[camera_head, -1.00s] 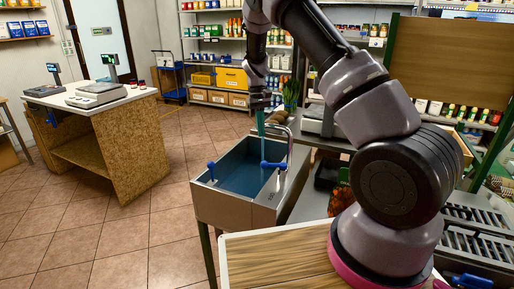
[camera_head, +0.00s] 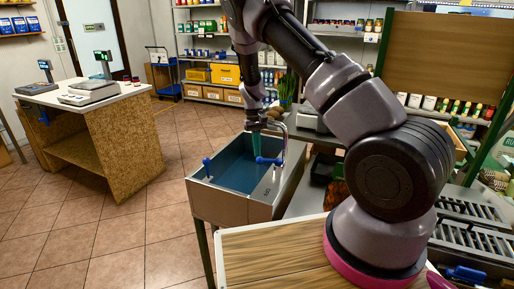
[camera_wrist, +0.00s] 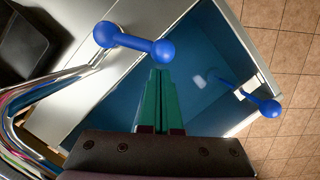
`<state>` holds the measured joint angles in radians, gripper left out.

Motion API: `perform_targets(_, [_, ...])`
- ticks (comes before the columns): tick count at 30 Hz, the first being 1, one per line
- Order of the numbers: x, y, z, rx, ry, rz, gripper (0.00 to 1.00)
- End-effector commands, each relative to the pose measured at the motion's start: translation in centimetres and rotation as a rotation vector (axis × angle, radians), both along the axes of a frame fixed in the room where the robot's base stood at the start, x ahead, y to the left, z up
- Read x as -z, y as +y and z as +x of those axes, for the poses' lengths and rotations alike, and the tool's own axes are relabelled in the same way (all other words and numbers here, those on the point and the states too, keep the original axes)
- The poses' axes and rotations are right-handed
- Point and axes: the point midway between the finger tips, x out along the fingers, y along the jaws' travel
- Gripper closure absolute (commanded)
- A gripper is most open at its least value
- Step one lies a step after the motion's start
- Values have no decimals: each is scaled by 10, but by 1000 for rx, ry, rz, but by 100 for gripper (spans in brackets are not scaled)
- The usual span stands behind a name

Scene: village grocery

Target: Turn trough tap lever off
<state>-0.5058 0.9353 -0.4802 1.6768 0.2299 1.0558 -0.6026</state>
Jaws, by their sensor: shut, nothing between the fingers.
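The trough (camera_head: 205,190) is a steel basin with a blue inside, left of my arm in the head view. Its blue tap lever (camera_head: 268,161) has round knobs at both ends and sits by the curved chrome spout on the right rim. In the wrist view the lever (camera_wrist: 135,42) lies just beyond my fingertips. My gripper (camera_head: 256,150) has green fingers, shut and empty, pointing down beside the lever's left end. In the wrist view its fingertips (camera_wrist: 160,75) are close to the lever's right knob; I cannot tell if they touch.
A second blue knobbed handle (camera_head: 206,168) is on the trough's left rim; it also shows in the wrist view (camera_wrist: 262,103). A wooden counter (camera_head: 275,250) stands in front. A counter with scales (camera_head: 110,150) is at the left, with free tiled floor between.

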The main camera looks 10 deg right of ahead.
Motion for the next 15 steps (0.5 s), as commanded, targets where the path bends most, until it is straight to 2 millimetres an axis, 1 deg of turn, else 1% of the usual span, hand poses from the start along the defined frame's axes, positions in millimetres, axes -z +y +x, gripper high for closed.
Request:
perform_targets(6, [0,0,0,-5,0,0,100])
perform_targets(15, [0,2,-5,-60,0,0,100])
